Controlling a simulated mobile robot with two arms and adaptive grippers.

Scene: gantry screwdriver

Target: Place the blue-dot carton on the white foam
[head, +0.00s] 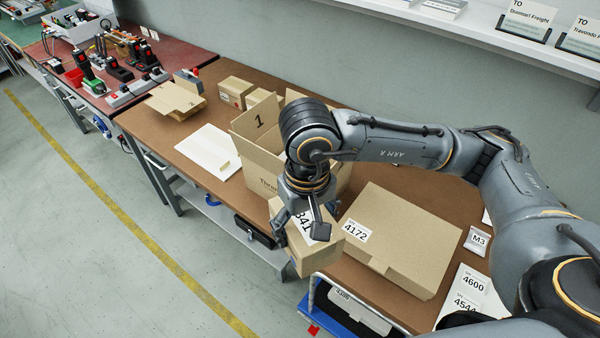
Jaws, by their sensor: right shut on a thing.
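My right gripper (300,226) points down and is shut on a small brown carton (308,260) with a white label ending in "341". The carton is at the table's front edge, in front of the large open box. No blue dot shows on the faces I can see; the gripper covers part of its top. A white flat slab (208,151), which looks like the foam, lies on the brown table left of the open box. The held carton is apart from it, to its right and nearer. My left gripper is not in view.
A large open carton (257,160) marked "1" stands between the slab and my right arm. A flat closed carton (400,240) labelled 4172 lies to the right. A folded carton (175,99) and small boxes (235,91) are behind the slab. Tools fill the red bench at left.

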